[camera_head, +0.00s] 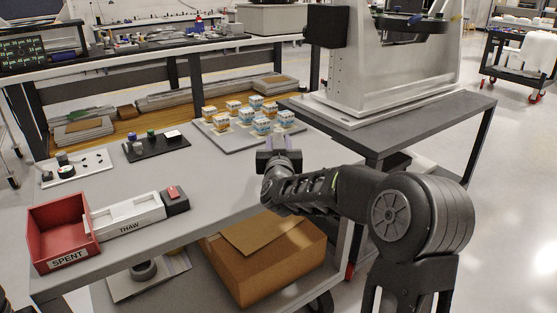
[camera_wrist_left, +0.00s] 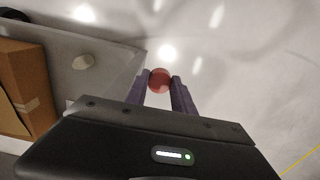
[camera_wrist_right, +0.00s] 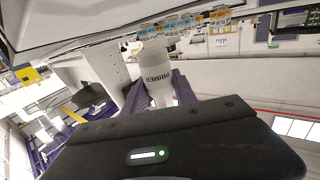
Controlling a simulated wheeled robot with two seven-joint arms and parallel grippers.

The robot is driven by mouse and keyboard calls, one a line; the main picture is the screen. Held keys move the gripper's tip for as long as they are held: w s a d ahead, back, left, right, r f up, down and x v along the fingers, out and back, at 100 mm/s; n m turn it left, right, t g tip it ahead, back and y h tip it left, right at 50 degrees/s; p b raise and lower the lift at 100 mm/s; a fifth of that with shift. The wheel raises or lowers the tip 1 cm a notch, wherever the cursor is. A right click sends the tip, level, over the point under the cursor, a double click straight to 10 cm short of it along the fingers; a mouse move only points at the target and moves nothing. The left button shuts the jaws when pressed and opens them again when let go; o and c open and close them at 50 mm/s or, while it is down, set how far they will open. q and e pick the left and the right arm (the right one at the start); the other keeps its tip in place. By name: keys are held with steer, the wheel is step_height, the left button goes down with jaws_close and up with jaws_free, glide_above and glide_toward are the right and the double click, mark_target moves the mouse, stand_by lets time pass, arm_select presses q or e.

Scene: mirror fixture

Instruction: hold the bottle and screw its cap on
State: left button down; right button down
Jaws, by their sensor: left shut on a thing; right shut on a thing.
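The bottle (camera_wrist_right: 157,75) is white with a dark PRIMER label. In the right wrist view it sits between the fingers of my right gripper (camera_wrist_right: 160,92), which is shut on it. In the head view my right gripper (camera_head: 279,146) is over the right part of the grey table, and I cannot make out the bottle there. In the left wrist view my left gripper (camera_wrist_left: 160,82) is shut on a round red cap (camera_wrist_left: 159,81), over pale floor beside a table edge. My left gripper does not show in the head view. The cap and bottle are apart.
The table (camera_head: 215,160) holds a red SPENT bin (camera_head: 62,232), a white THAW tray (camera_head: 128,214) and a tray of several small cartons (camera_head: 248,122). A dark tray (camera_head: 156,146) with small vials is behind. A cardboard box (camera_head: 265,260) is on the lower shelf.

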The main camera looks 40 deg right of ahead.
arm_select(q)
steer(key=shift+f+b, duration=0.6)
arm_select(e)
steer(key=shift+f, duration=2.5)
arm_select(q)
steer(key=shift+f, duration=0.2)
arm_select(e)
steer(key=shift+f, duration=0.2)
steer(key=c, duration=1)
jaws_free()
arm_select(q)
steer(key=shift+r, duration=0.15)
arm_select(e)
steer(key=shift+r, duration=0.15)
arm_select(q)
steer(key=shift+r, duration=0.15)
arm_select(e)
steer(key=shift+r, duration=0.15)
steer(key=shift+s+a, duration=0.3)
steer(key=shift+s, duration=0.05)
arm_select(q)
steer(key=shift+r, duration=0.15)
arm_select(e)
steer(key=v, duration=1.1)
